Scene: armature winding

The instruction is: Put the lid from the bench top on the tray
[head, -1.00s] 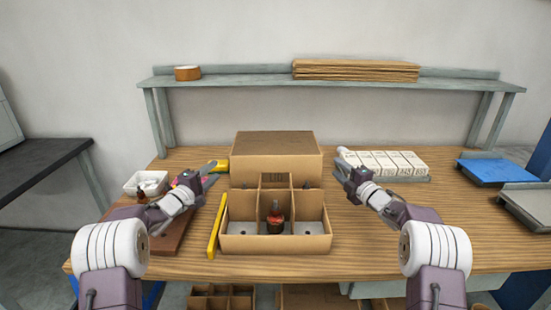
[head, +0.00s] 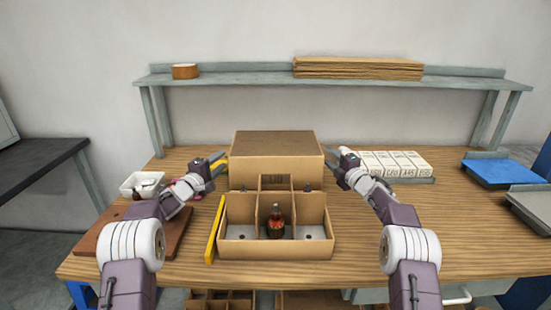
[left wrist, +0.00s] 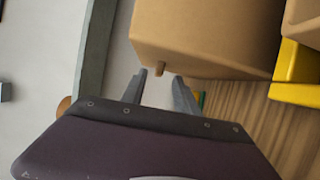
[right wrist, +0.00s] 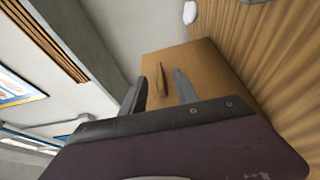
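The lid (head: 276,145) is a large brown cardboard box shape on the bench top, directly behind the tray. The open cardboard tray (head: 275,247) has three front compartments; an armature with red winding (head: 275,220) stands in the middle one. My left gripper (head: 217,164) is open and empty by the lid's left side. In the left wrist view a small knob on the lid (left wrist: 187,70) shows near its fingertips. My right gripper (head: 332,160) is open by the lid's right side. In the right wrist view a thin handle on the lid (right wrist: 160,80) appears between its fingers, not gripped.
A yellow bar (head: 214,232) lies along the tray's left side. A brown board (head: 165,240) and a white bin (head: 143,182) are at left. A shelf (head: 240,80) spans the back.

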